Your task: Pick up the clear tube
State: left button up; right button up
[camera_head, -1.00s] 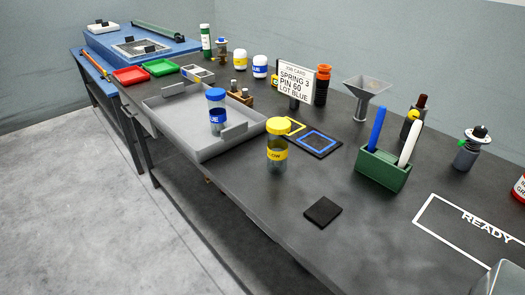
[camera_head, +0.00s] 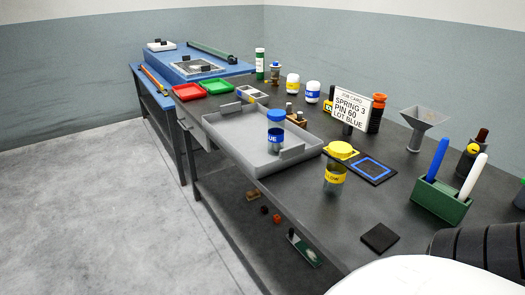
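A clear jar with a blue cap and blue label (camera_head: 276,132) stands upright in the grey tray (camera_head: 222,130). No other thing shows plainly as a clear tube. Neither gripper is in view. A white arm part of mine fills the bottom right corner.
A job card sign (camera_head: 350,108) reads SPRING 3, PIN 60, LOT BLUE. A green holder (camera_head: 440,200) carries a blue and a white stick. A black square pad (camera_head: 380,237) lies near the front edge. A funnel (camera_head: 422,122) stands behind. Floor at left is clear.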

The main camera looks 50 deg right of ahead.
aim_at(336, 171)
jog(key=u, duration=0.15)
jog(key=i, duration=2.5)
jog(key=z, duration=2.8)
